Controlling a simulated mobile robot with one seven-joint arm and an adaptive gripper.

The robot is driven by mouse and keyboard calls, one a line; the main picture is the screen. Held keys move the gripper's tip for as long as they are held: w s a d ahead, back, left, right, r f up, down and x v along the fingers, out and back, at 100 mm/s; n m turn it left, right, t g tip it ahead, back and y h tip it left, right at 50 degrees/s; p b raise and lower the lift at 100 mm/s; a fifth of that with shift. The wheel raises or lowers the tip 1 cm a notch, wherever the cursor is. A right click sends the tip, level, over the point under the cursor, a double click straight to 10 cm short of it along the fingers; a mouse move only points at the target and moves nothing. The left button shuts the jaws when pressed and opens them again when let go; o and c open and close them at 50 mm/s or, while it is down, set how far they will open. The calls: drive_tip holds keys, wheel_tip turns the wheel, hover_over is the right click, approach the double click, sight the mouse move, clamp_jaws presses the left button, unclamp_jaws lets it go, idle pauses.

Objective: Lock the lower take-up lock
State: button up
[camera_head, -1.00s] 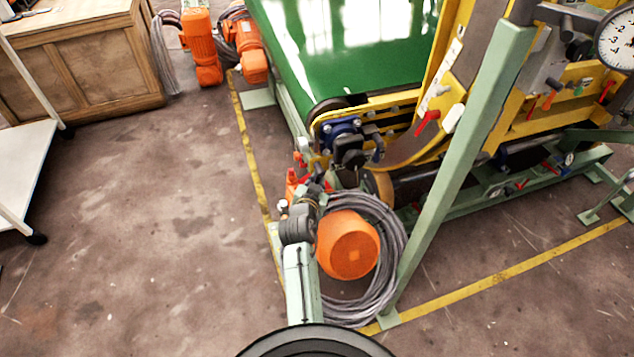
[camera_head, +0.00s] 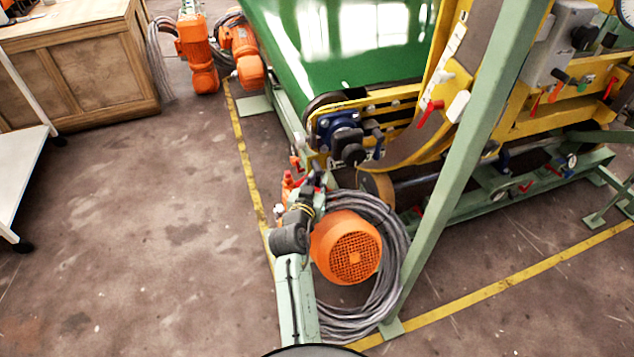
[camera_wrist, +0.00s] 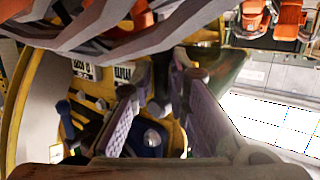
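The take-up end of the conveyor shows in the head view, with a blue bearing block (camera_head: 336,124) and black knobs (camera_head: 350,150) on the yellow frame. I cannot tell for sure which part is the lower take-up lock. My gripper (camera_head: 314,186) is low in front of this end, partly hidden by my own arm and crowded by red handles. In the wrist view my gripper (camera_wrist: 166,112) has its two purple-padded fingers apart. A dark lever with a rounded end (camera_wrist: 160,95) appears between them, and a blue part with a silver knob (camera_wrist: 153,140) shows lower down. Contact is not clear.
An orange motor (camera_head: 347,248) and a coil of grey cable (camera_head: 395,255) lie close right of my arm. A green post (camera_head: 455,165) slants up beside them. A red lever (camera_head: 430,108) is on the yellow frame. The floor (camera_head: 150,250) to the left is clear.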

drive_tip(key=o, duration=0.3)
drive_tip(key=v, duration=1.2)
idle(0.3)
